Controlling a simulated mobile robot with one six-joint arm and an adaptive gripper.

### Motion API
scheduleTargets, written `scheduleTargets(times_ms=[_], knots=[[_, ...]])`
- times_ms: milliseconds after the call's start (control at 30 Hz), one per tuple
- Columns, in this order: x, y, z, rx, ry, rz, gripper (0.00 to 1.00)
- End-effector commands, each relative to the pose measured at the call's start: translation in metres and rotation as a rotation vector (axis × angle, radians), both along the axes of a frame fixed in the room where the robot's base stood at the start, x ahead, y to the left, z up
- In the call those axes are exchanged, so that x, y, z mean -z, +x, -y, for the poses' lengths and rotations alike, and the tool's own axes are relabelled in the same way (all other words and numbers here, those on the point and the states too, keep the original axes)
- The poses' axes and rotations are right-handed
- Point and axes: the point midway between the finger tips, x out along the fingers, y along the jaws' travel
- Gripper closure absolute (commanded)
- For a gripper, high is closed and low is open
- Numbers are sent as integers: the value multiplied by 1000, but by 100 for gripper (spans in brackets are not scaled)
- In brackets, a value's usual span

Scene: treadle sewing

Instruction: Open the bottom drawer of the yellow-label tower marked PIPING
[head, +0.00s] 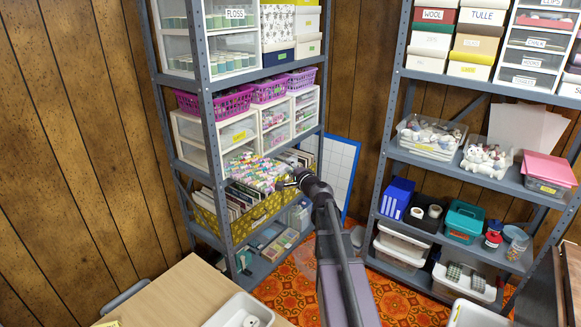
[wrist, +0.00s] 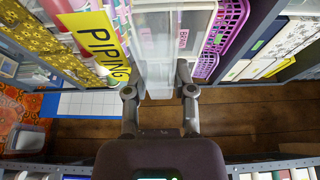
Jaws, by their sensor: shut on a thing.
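The yellow PIPING label (wrist: 98,42) is large and close in the wrist view, left of my gripper's fingers. My gripper (wrist: 160,78) has its two fingers on either side of a clear, translucent drawer part (wrist: 157,45) and is shut on it. Most of that drawer runs away from me out of the wrist view. In the head view, white drawer towers (head: 303,112) stand on the middle shelf of the left rack. My gripper (head: 284,184) is in front of and below them. The held part is too small to make out there.
Purple baskets (head: 270,91) sit on the towers. Yellow floral boxes (head: 262,215) with colourful rolls fill the shelf below. A second rack (head: 385,150) stands at right, and a wooden table (head: 180,295) at front left. Orange carpet (head: 283,285) shows between.

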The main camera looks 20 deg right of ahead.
Motion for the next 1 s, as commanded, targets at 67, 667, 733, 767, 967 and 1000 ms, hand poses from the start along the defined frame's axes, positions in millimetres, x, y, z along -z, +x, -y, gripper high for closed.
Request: scheduleTargets(times_ms=[67, 667, 733, 767, 967, 1000], knots=[[0, 1, -1, 1, -2, -1, 100], [0, 0, -6, -6, 0, 0, 37], [0, -3, -6, -6, 0, 0, 37], [0, -4, -6, -6, 0, 0, 37], [0, -24, -4, -5, 0, 0, 37], [0, -29, -3, -5, 0, 0, 37]])
